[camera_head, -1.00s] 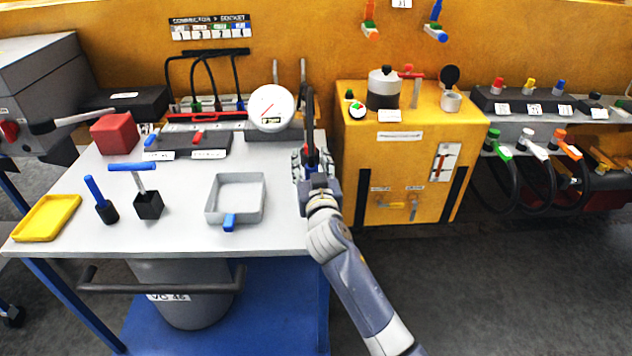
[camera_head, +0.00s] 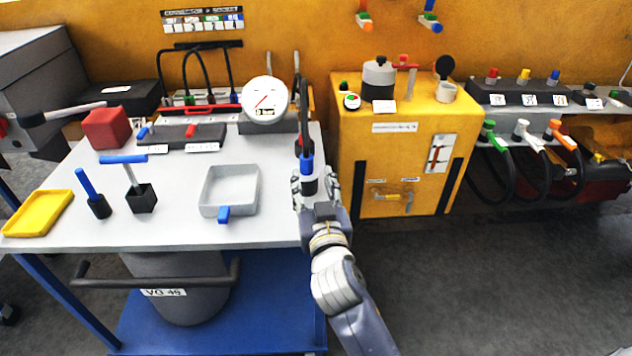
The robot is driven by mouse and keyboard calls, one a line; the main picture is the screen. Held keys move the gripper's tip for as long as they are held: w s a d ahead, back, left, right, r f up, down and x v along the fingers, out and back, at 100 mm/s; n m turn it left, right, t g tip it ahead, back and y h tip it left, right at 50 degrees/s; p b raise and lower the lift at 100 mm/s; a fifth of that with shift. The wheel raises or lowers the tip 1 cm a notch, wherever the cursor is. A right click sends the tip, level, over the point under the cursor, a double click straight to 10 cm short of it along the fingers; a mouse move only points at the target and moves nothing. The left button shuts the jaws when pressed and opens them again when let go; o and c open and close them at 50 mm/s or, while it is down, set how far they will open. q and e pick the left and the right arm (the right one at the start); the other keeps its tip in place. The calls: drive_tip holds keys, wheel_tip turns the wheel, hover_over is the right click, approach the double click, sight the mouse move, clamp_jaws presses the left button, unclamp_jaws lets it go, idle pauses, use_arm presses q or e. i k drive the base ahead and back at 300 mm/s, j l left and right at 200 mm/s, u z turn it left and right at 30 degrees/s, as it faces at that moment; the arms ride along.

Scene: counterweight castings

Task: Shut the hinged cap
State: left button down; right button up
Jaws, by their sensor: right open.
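The hinged cap (camera_head: 445,67) is a round black disc that stands open, upright behind the rim of a small pale cup (camera_head: 446,92). The cup sits on top of the yellow cabinet (camera_head: 385,155), near its back right. My right gripper (camera_head: 316,183) is open at the right edge of the white table, well left of and in front of the cap. A black cable with a blue-banded end (camera_head: 306,166) stands at its fingers; I cannot tell if they touch. My left gripper is not in view.
A dark canister (camera_head: 379,80) and a red-handled valve (camera_head: 404,75) stand left of the cup on the cabinet. A round white gauge (camera_head: 265,100) stands at the table's back. A connector bench (camera_head: 520,110) is to the right. The floor before the cabinet is clear.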

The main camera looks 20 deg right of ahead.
sight(444, 65)
drive_tip(key=z, duration=1.35)
